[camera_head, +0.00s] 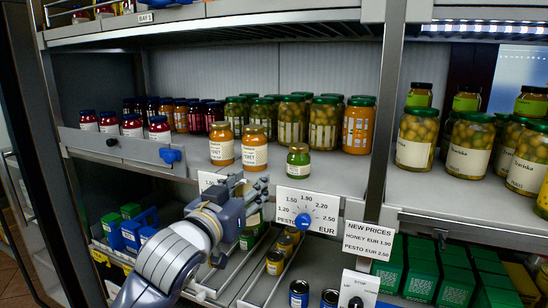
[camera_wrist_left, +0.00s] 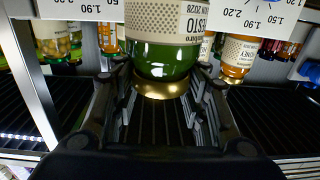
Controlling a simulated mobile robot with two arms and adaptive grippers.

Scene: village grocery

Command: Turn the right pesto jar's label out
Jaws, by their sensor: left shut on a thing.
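My left gripper (camera_head: 243,198) is shut around a pesto jar with green contents and a gold lid. In the left wrist view the gripper (camera_wrist_left: 158,92) has its fingers on both sides of this pesto jar (camera_wrist_left: 165,60). That picture is inverted, with the lid at the lower end. The cream label with PESTO on it faces the wrist camera. In the head view the jar is mostly hidden by my gripper, below the upper shelf's front edge. My right gripper is not in view.
Two honey jars (camera_head: 254,150) stand near the upper shelf's edge. A price dial (camera_head: 303,220) and a NEW PRICES sign (camera_head: 368,239) hang right of my gripper. Gold-lidded jars (camera_head: 275,262) fill the lower lane. Green boxes (camera_head: 421,275) stand at lower right.

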